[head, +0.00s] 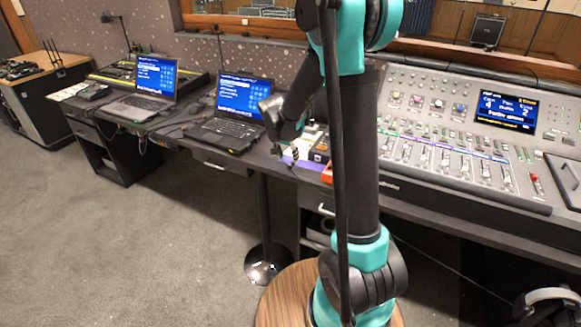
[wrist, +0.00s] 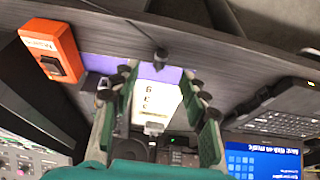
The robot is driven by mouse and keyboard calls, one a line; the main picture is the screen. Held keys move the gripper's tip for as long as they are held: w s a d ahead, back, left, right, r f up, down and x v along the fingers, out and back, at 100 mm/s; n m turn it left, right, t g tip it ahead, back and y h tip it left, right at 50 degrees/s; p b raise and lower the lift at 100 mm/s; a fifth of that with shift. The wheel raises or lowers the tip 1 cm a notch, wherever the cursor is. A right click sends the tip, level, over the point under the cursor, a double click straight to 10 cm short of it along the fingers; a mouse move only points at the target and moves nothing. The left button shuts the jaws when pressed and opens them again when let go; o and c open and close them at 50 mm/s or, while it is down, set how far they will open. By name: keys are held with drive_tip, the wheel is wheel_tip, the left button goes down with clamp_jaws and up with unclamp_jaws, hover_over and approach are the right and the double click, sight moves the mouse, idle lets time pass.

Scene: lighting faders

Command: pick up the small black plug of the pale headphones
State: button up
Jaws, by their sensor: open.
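The small black plug (wrist: 160,57) shows in the wrist view on the end of a thin dark cable, over the dark desk top near a purple strip. The cable runs from it to the upper left. My gripper (wrist: 160,75) is open, with a green and black finger on each side of the picture. The plug appears between the fingertips or just beyond them, and nothing is held. I cannot tell the height gap. In the head view my gripper (head: 291,156) is small above the desk, and I cannot make out the plug. The pale headphones (head: 548,303) are at the lower right.
An orange box with a black switch (wrist: 50,52) lies left of the fingers, and a pale labelled card (wrist: 150,100) lies below the plug. A laptop (wrist: 265,145) is at the right. The mixing console (head: 470,130) fills the right side of the desk.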

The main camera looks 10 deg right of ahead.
sight(290, 164)
drive_tip(key=shift+x, duration=2.7)
drive_tip(key=shift+s+a, duration=0.1)
drive_tip(key=shift+a, duration=0.05)
drive_tip(key=shift+c, duration=0.3)
drive_tip(key=c, duration=0.9)
